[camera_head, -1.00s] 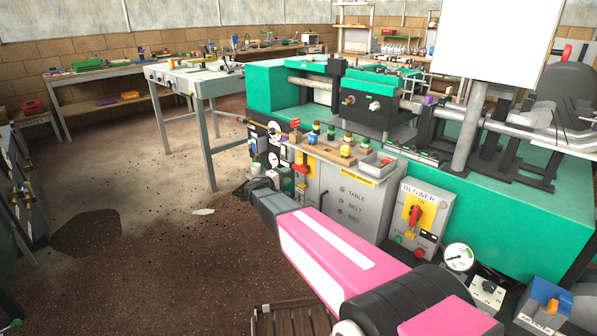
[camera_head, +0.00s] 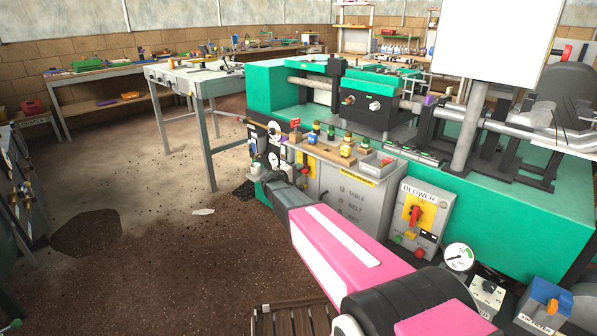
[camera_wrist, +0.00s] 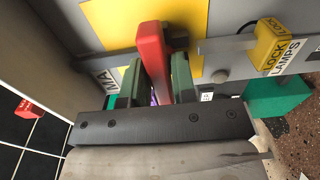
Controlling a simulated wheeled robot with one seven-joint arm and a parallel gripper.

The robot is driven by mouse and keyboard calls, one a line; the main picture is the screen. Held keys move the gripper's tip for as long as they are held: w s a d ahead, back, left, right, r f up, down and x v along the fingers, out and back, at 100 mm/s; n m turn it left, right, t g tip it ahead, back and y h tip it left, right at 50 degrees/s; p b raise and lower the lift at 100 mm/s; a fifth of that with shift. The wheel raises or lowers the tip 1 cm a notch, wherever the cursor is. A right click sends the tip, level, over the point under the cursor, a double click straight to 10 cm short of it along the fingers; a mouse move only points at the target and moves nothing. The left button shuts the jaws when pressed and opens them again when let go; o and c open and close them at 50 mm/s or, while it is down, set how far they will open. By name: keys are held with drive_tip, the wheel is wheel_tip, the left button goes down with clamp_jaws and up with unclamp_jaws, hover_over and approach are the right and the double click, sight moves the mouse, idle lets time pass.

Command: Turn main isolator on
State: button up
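The main isolator is a red handle (camera_wrist: 152,50) on a yellow plate (camera_wrist: 195,25), filling the upper middle of the wrist view. A partly covered label beside it starts with "MA". My gripper (camera_wrist: 157,80) has its two dark green fingers close together on either side of the red handle, apparently pressing on it. In the head view my gripper (camera_head: 276,182) reaches the left end of the grey control cabinet (camera_head: 350,190). The isolator's red part (camera_head: 305,171) shows just behind it. The handle's on or off position cannot be read.
The blower switch (camera_head: 415,212), a pressure gauge (camera_head: 459,257) and a small parts tray (camera_head: 377,164) are near my arm. The floor to the left is open.

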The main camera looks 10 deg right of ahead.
drive_tip(key=shift+m, duration=0.3)
clamp_jaws()
drive_tip(key=m, duration=0.3)
drive_tip(key=shift+m, duration=0.3)
drive_tip(key=m, duration=0.4)
drive_tip(key=shift+m, duration=0.3)
drive_tip(key=m, duration=0.9)
drive_tip(key=o, duration=0.8)
unclamp_jaws()
drive_tip(key=shift+a, duration=0.1)
